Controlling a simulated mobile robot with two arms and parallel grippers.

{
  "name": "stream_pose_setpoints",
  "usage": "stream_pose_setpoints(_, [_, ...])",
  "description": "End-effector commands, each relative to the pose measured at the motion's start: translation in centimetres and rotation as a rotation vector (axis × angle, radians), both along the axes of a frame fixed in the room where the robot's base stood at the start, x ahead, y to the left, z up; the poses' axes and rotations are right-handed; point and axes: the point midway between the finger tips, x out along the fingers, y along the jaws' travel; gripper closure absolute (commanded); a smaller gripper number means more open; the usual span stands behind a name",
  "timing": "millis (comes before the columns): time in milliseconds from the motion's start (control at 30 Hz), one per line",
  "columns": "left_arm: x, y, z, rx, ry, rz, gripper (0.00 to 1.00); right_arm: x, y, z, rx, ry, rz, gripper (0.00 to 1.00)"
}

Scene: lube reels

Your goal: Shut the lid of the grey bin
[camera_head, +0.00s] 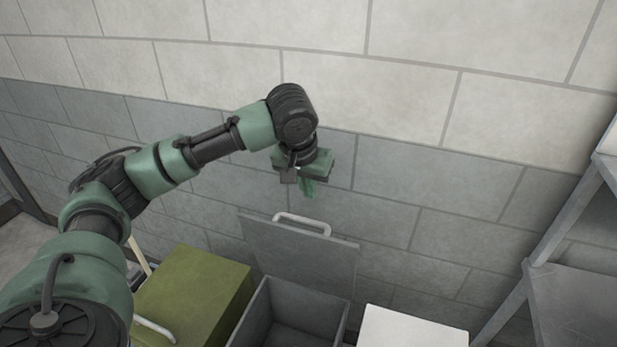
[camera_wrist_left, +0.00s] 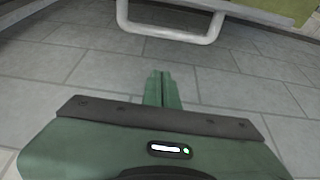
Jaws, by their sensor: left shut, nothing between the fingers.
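The grey bin (camera_head: 262,318) stands against the wall with its lid (camera_head: 300,258) raised, leaning back toward the wall. A white bar handle (camera_head: 302,222) sits at the lid's upper edge. The bin's inside shows and looks empty. My left gripper (camera_head: 307,190) is shut and empty, above the raised lid and apart from the handle in the head view. In the left wrist view the shut fingers (camera_wrist_left: 162,90) point at the grey wall, and the white handle (camera_wrist_left: 170,30) shows beyond them at the top. My right gripper is not in view.
A green bin (camera_head: 205,285) with a closed lid stands left of the grey bin. A white-topped bin (camera_head: 410,332) stands to its right. A grey metal shelf (camera_head: 575,290) is at the far right. The block wall (camera_head: 400,190) is close behind the lid.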

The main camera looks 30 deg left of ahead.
Motion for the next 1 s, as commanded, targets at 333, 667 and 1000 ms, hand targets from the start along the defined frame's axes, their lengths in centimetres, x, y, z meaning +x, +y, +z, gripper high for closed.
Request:
stream_pose_setpoints(333, [-0.9,-0.2,-3.6,0.003,0.000,-0.004,1.00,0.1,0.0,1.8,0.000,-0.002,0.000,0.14])
stream_pose_setpoints(667, [-2.5,-0.6,-3.9,0.001,-0.001,-0.001,1.00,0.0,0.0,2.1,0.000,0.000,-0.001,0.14])
stream_pose_setpoints(1000, [-2.4,-0.6,-4.0,0.002,-0.007,-0.001,1.00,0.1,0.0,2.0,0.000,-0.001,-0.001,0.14])
